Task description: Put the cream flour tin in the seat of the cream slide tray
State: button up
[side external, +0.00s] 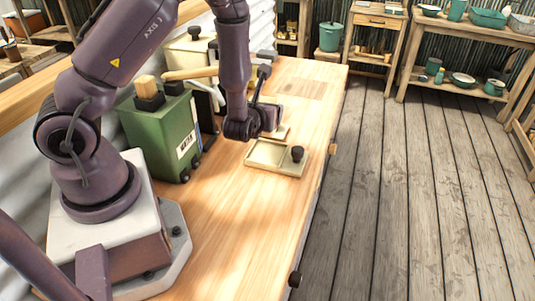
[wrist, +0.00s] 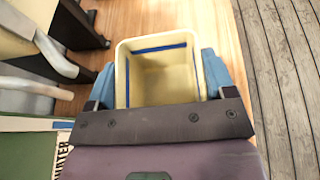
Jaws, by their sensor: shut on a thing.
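The cream flour tin (wrist: 165,82) is open-topped, with a blue line around its inside. In the wrist view my gripper (wrist: 158,78) is shut on it, with a blue finger on each side. In the side external view my gripper (side external: 264,118) is low over the bench, largely hidden by my wrist, and only part of the tin shows. The cream slide tray (side external: 262,153) lies on the bench just in front of the gripper, with a dark knob at its right end. Its shallow seat looks empty. The tray cannot be made out in the wrist view.
A green labelled machine (side external: 160,135) stands left of the gripper, with a cream machine (side external: 190,50) behind it. A wooden handle (side external: 190,73) reaches toward my arm. The wooden bench (side external: 235,225) is clear in front, and its right edge drops to the plank floor (side external: 430,190).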

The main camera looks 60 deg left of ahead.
jog(key=shift+w+a+f, duration=0.1)
jog(key=shift+w+a, duration=0.05)
jog(key=shift+w, duration=0.25)
jog(key=f, duration=0.1)
jog(key=f+h, duration=0.1)
jog(key=f, duration=0.1)
jog(key=shift+w+d+f+m, duration=0.2)
jog(key=shift+f+m, duration=0.1)
jog(key=shift+m, duration=0.1)
send_over(267, 154)
jog(key=shift+t, duration=0.3)
jog(key=shift+f, duration=2.3)
jog(key=shift+f, duration=0.15)
jog(key=o, duration=0.9)
jog(key=shift+r, duration=0.2)
jog(key=v, duration=1.2)
jog(key=shift+d+f, duration=0.1)
